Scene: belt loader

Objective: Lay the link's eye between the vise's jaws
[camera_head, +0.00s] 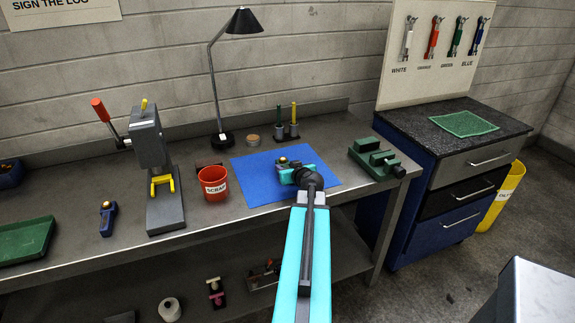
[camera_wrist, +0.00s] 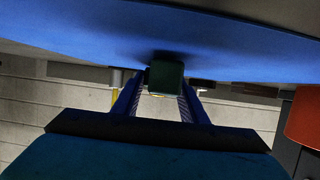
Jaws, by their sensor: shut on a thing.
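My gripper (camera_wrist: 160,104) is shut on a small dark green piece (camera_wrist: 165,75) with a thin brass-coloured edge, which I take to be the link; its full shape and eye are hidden. In the head view my arm reaches over the blue mat (camera_head: 252,187), and the held piece (camera_head: 283,161) shows partly as a dark bit with a brass spot beyond the wrist. It is at or just above the mat; I cannot tell whether it touches. The green vise (camera_head: 368,147) stands on the bench to the right of the gripper, apart from it. Its jaw gap is too small to judge.
A red scrap cup (camera_head: 214,188) stands left of the mat, beside a press (camera_head: 152,150) with a red-handled lever. A lamp (camera_head: 222,139) and pen holders (camera_head: 280,131) are behind. A blue piece with a brass spot (camera_head: 108,217) lies further left. A cabinet (camera_head: 455,165) stands right.

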